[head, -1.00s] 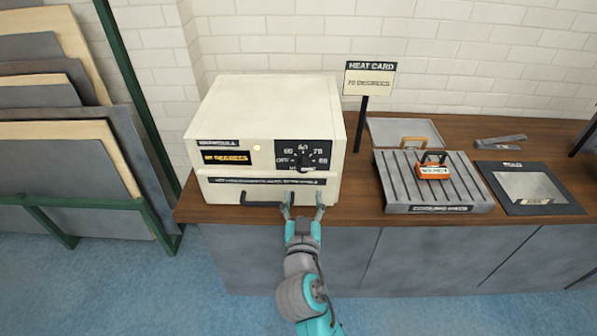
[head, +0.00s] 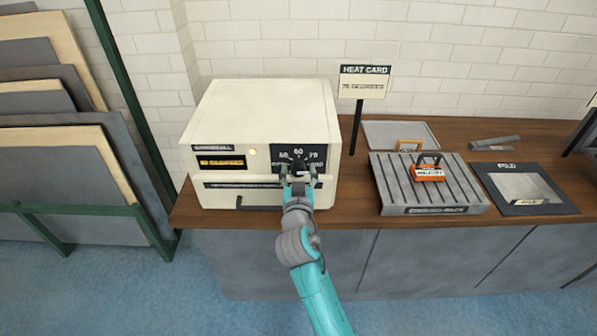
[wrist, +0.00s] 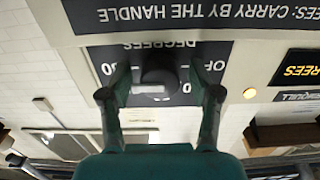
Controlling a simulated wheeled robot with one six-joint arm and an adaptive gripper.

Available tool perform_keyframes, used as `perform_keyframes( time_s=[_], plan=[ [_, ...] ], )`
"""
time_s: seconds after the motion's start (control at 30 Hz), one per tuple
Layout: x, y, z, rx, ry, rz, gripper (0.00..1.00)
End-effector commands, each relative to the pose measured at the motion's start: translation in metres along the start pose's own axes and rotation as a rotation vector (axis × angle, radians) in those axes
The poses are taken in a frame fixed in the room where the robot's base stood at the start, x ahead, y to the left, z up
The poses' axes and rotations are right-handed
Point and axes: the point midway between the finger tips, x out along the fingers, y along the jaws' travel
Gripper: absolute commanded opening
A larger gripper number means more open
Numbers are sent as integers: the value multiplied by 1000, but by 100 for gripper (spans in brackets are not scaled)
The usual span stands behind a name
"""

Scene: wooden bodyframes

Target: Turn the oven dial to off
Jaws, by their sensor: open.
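The cream oven (head: 262,118) stands at the left of the wooden counter. Its black dial (head: 298,167) sits on a dark panel marked with degrees and an OFF mark at the left. My gripper (head: 298,176) is raised in front of the dial and partly covers it in the head view. In the wrist view, upside down, the dial (wrist: 159,77) lies between the two open fingers of my gripper (wrist: 160,95). I cannot tell whether the fingers touch it. The OFF label is partly hidden by a finger.
The oven's dark handle (head: 258,207) is below the panel. A heat card sign (head: 364,82) stands behind right. A ribbed cooling rack (head: 440,198) holds an orange block (head: 427,174) with a handle. A lit yellow lamp (head: 253,152) is beside the dial panel.

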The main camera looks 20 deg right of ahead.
Motion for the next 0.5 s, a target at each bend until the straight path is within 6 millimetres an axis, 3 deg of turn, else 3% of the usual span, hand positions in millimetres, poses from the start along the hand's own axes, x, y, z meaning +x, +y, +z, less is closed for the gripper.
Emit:
perform_keyframes(
  time_s=[0.17,0.27,0.4,0.43,0.5],
  plan=[
    [0,0,0,0,0,0,63],
    [0,0,0,0,0,0,43],
    [0,0,0,0,0,0,8],
    [0,0,0,0,0,0,3],
    [0,0,0,0,0,0,3]
  ],
)
